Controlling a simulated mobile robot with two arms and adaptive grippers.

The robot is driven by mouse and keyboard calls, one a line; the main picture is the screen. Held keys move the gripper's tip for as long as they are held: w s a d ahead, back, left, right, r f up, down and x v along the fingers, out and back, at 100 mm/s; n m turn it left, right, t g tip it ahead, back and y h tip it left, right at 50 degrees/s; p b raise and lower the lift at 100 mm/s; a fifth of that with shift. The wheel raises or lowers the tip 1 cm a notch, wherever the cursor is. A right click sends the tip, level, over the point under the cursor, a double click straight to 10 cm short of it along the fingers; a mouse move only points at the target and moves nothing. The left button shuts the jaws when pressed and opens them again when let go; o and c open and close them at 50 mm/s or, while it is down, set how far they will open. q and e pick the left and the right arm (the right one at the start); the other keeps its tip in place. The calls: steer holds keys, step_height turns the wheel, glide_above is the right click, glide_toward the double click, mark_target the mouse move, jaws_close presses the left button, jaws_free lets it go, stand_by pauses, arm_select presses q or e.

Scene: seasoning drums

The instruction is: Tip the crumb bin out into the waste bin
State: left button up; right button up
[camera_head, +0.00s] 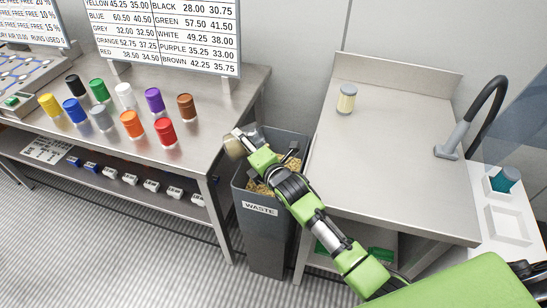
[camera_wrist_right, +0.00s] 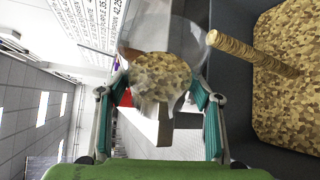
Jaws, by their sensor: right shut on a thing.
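The crumb bin (camera_head: 238,146) is a small clear container with tan crumbs inside. My right gripper (camera_head: 258,155) is shut on it and holds it tilted over the grey waste bin (camera_head: 265,235) labelled WASTE. In the right wrist view the crumb bin (camera_wrist_right: 165,72) sits between my two fingers, with crumbs still in it. A column of crumbs (camera_wrist_right: 232,46) runs from near its mouth toward the crumbs in the waste bin (camera_wrist_right: 237,105). Tan crumbs also show inside the waste bin in the head view. My left gripper is not in view.
The left steel table (camera_head: 215,115) carries several coloured drums, near the waste bin. The right steel counter (camera_head: 385,150) holds a cream jar with a grey lid (camera_head: 347,99) and has wide clear room. A black hose tap (camera_head: 470,125) stands at its right.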

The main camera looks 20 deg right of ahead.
mark_target(257, 132)
steer(key=shift+d+f+m+t+y+b, duration=0.3)
steer(key=shift+d+f+m+b, duration=0.65)
steer(key=shift+b, duration=0.4)
stand_by(1.0)
steer(key=shift+a, duration=0.1)
steer(key=shift+r, duration=0.3)
steer(key=shift+s+d+r+m+t+y+p, duration=0.1)
steer(key=shift+r+m+p, duration=0.1)
steer(key=shift+r+p, duration=0.25)
steer(key=shift+w+d+r+m+t+y+p, duration=0.15)
steer(key=shift+r+p, duration=0.15)
steer(key=shift+r, duration=0.35)
steer(key=shift+s+d+r+m+t+y+p, duration=0.1)
steer(key=shift+s+r+m+p, duration=0.1)
steer(key=shift+r+p, duration=0.25)
steer(key=shift+d+r+m+b, duration=0.35)
steer(key=shift+r+m+b, duration=0.15)
steer(key=shift+m, duration=0.2)
stand_by(0.9)
steer(key=shift+d+r+m+t+y, duration=0.15)
steer(key=shift+d+r+m+t, duration=0.15)
steer(key=shift+r+m, duration=0.15)
steer(key=shift+d+r+m+t+y, duration=0.15)
steer(key=shift+r+m+t, duration=0.15)
steer(key=shift+r, duration=0.25)
stand_by(0.5)
